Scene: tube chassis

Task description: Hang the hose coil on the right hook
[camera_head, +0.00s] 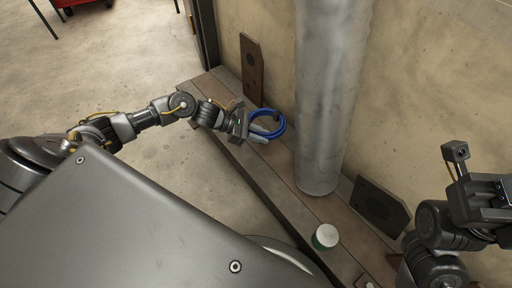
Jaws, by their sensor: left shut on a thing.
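A blue hose coil (283,127) shows above a plank ledge at the wall's foot, left of the thick grey pipe. My left gripper (259,132) is shut on the coil's near left side, with the ring standing out to the right of its fingers. Two dark plates stand against the wall: a left plate (252,70) behind the coil, and a right plate (381,207) beyond the pipe. I cannot make out a clear hook on either plate. Part of my right arm shows at the right edge, but I see no right gripper fingers.
The grey pipe (331,100) rises from the plank ledge (222,139) between the two plates. A white-topped green can (325,237) stands on the ledge in front of the right plate. A red cart (75,3) is far off at top left. The concrete floor at left is clear.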

